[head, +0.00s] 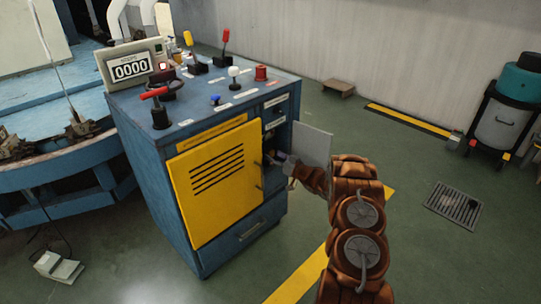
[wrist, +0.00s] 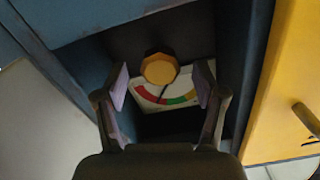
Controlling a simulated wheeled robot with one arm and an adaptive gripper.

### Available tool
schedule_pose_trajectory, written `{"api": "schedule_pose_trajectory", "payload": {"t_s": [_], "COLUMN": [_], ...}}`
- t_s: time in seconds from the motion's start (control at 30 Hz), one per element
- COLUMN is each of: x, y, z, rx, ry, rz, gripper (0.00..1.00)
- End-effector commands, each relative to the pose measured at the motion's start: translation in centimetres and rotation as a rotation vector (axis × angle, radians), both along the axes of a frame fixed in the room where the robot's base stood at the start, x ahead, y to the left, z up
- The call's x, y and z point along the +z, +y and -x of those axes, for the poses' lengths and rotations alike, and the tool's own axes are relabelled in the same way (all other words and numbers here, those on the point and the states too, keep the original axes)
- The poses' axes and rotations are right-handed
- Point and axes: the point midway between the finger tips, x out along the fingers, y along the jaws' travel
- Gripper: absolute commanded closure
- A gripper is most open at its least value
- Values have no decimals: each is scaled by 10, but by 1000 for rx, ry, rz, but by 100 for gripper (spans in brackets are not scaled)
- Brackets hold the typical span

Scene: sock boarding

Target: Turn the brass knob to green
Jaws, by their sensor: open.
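The brass knob (wrist: 160,68) shows in the wrist view inside a dark recess of the blue cabinet. A white dial plate (wrist: 172,92) with a red, yellow and green arc lies behind it, partly covered by the knob. My gripper (wrist: 163,84) is open, with one finger on each side of the knob and visible gaps between. In the head view my gripper (head: 283,161) is at the right side of the cabinet's front, and the knob is hidden there.
The blue cabinet (head: 150,170) has a yellow slatted door (head: 215,178), and a grey panel (head: 313,145) stands out close beside my gripper. The floor to the right is mostly clear, with a drain grate (head: 455,204).

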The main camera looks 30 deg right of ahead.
Motion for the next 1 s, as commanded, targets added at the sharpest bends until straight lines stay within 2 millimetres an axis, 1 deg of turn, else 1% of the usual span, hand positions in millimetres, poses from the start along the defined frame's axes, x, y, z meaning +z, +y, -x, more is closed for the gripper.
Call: {"api": "schedule_pose_trajectory", "payload": {"t_s": [0.03, 0.1, 0.3, 0.67, 1.0], "x": [0, 1, 1, 1, 1], "y": [3, 4, 6, 5, 5], "z": [-8, -15, -27, -30, -30], "rx": [2, 2, 0, -2, -3], "ry": [-3, -4, -3, -2, -2], "rz": [2, 3, 2, 2, 2], "gripper": [30, 30, 30, 31, 66]}}
